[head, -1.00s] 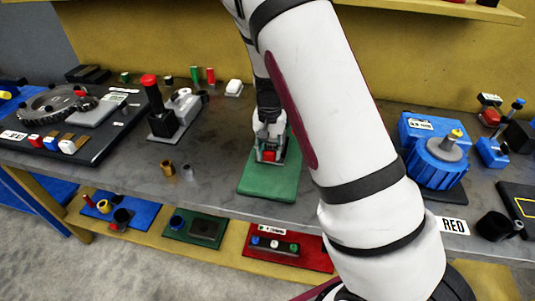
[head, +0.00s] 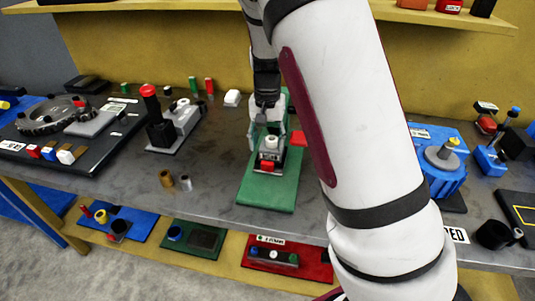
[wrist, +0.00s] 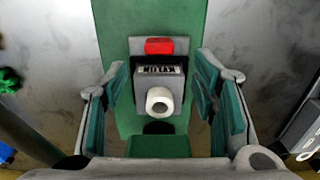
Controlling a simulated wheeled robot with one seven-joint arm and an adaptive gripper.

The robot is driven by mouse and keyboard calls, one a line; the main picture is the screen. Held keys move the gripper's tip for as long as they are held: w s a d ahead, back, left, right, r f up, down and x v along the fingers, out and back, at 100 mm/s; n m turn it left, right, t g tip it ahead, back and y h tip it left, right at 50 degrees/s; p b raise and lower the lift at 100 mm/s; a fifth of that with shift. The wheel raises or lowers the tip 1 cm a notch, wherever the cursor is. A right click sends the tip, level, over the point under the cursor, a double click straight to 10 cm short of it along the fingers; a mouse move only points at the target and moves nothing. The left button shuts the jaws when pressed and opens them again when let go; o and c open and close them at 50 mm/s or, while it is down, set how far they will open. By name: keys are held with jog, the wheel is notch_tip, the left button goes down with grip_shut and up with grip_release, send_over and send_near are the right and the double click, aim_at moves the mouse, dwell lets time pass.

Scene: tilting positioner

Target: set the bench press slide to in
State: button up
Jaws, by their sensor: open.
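The bench press is a long green base (head: 268,194) on the grey bench. Its slide is a small grey block (wrist: 158,84) with a dark label, a white round knob (wrist: 159,101) and a red piece (wrist: 159,46) beyond it in the wrist view. The knob also shows in the head view (head: 270,141). My gripper (wrist: 162,74) is open, with one teal-padded finger on each side of the block and gaps to both sides. In the head view my gripper (head: 268,126) is just behind and above the knob. The label is too small to read.
A device with a red-topped black post (head: 150,105) stands left of the press. Two small cups (head: 166,179) sit in front of it. A lower shelf holds coloured trays (head: 289,260).

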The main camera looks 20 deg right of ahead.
jog(key=shift+r, duration=2.15)
